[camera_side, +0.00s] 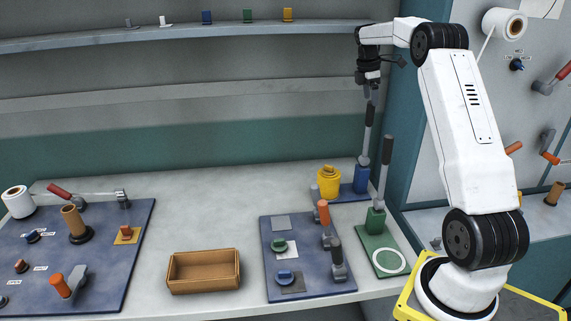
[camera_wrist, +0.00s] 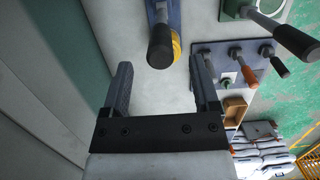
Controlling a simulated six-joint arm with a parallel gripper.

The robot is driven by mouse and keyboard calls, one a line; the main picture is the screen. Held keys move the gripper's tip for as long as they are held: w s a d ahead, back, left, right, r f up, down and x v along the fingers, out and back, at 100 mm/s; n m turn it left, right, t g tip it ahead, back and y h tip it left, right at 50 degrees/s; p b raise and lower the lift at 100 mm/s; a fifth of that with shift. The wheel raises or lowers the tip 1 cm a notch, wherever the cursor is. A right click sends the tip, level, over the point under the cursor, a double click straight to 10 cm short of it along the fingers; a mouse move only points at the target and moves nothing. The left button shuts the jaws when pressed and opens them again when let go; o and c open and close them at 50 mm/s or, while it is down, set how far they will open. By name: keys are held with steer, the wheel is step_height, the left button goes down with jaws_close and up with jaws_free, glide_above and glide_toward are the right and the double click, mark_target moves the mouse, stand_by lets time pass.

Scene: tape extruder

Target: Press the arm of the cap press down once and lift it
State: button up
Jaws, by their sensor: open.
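Two lever presses stand at the back right; I cannot tell which one is named the cap press. The blue press (camera_side: 361,179) has a raised, nearly upright arm with a black grip (camera_side: 370,114). A yellow cup (camera_side: 328,181) stands beside it. The green press (camera_side: 376,221) in front has a raised arm with a black grip (camera_side: 387,150) and a white ring on its base. My gripper (camera_side: 367,89) is open above the blue press's grip. In the wrist view, that grip (camera_wrist: 160,47) shows just beyond and between my open fingertips (camera_wrist: 161,64), seemingly untouched.
A blue board (camera_side: 300,292) with several levers and knobs lies left of the green press. An open brown box (camera_side: 203,273) and another tool board (camera_side: 100,280) are farther left. A shelf (camera_side: 180,32) runs along the back wall. The bench between is clear.

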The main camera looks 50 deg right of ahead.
steer(key=shift+w+a+r, duration=0.15)
steer(key=shift+r, duration=0.9)
steer(key=shift+w+a+r, duration=0.1)
steer(key=shift+a+r, duration=0.05)
steer(key=shift+r, duration=0.9)
step_height(320, 180, up, 8)
steer(key=w+a, duration=0.1)
steer(key=shift+f, duration=0.2)
